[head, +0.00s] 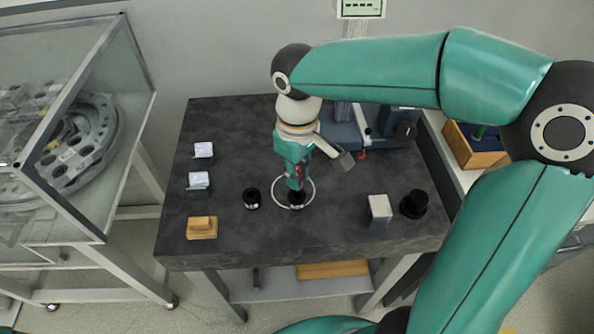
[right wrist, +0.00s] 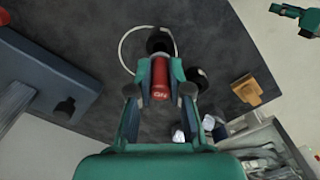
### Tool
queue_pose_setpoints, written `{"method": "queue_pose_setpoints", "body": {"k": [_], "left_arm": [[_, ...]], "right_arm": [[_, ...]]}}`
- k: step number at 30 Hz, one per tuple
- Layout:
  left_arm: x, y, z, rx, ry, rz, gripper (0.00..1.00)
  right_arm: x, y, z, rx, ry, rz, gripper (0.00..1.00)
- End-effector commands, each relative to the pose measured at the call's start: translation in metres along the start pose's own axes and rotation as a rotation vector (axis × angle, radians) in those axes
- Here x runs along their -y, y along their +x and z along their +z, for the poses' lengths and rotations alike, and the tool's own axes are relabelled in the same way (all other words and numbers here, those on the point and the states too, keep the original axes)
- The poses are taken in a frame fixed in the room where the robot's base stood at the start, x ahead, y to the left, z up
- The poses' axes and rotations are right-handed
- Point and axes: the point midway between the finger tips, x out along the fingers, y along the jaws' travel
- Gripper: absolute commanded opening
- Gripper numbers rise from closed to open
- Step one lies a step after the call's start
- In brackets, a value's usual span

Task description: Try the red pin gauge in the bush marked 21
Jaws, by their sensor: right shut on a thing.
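My right gripper (head: 296,186) points down over the table and is shut on the red pin gauge (right wrist: 160,80), which shows between its fingers in the right wrist view with a small pale marking. A black bush (head: 297,199) sits directly below it inside a thin white ring; it also shows beyond the gauge in the right wrist view (right wrist: 160,38). I cannot tell whether the gauge's end is inside this bush or just above it. A second black bush (head: 251,198) stands to the left. No bush number is readable. A teal gripper, apparently my left one (right wrist: 305,18), shows small and far off.
On the dark table (head: 225,125) are two white blocks at left, a wooden block (head: 202,227), a pale grey block (head: 380,208) and a black stepped piece (head: 414,204). A blue-grey device (head: 345,135) stands behind my right gripper. The front middle is clear.

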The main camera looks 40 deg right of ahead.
Motion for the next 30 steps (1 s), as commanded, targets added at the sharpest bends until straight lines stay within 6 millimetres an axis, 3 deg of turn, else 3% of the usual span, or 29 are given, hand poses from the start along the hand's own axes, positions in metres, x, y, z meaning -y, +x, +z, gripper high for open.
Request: {"method": "queue_pose_setpoints", "body": {"k": [30], "left_arm": [[0.005, 0.013, 0.0, 0.0, 0.0, 0.0, 0.43]], "right_arm": [[0.0, 0.018, 0.0, 0.0, 0.001, 0.0, 0.0]]}}
